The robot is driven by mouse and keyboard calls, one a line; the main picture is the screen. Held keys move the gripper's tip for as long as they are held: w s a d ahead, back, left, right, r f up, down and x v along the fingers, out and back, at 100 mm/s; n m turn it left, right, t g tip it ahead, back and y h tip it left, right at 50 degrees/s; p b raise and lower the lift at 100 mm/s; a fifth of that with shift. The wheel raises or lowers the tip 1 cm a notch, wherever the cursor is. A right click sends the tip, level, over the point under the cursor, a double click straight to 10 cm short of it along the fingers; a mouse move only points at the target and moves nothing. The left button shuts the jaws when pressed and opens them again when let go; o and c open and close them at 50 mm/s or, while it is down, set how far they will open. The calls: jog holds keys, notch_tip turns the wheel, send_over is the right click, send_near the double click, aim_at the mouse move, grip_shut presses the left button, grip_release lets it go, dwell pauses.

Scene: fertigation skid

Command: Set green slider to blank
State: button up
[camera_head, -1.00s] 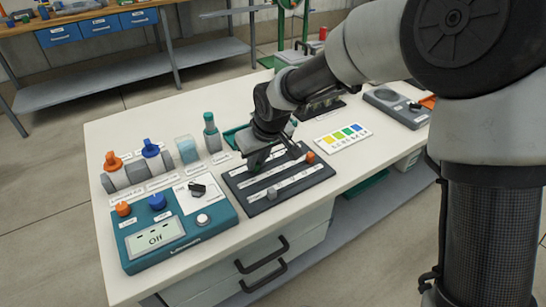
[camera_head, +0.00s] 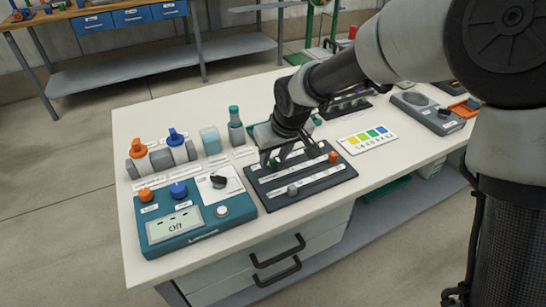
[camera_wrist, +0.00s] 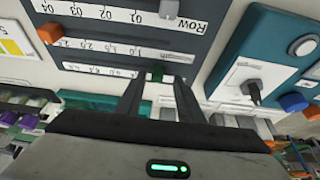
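The dark slider panel (camera_head: 318,178) lies on the bench with three white label strips. The green slider (camera_wrist: 158,70) is on the strip nearest my gripper in the wrist view, and shows small near the panel's far left in the head view (camera_head: 274,162). My gripper (camera_wrist: 159,84) is over this far row, its two fingers apart on either side of the green slider. A gap seems to show between knob and fingertips; contact cannot be told. The label at the slider is partly hidden and unreadable.
The grey slider (camera_head: 292,189) and orange slider (camera_head: 333,157) sit on the panel's other rows. A teal control box (camera_head: 190,228) with knobs stands close left. A colour chart (camera_head: 367,139) lies to the right. Bottles and valves stand behind the box.

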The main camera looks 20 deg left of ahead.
jog(key=p+v, duration=0.4)
jog(key=v, duration=1.2)
jog(key=shift+s+r, duration=0.15)
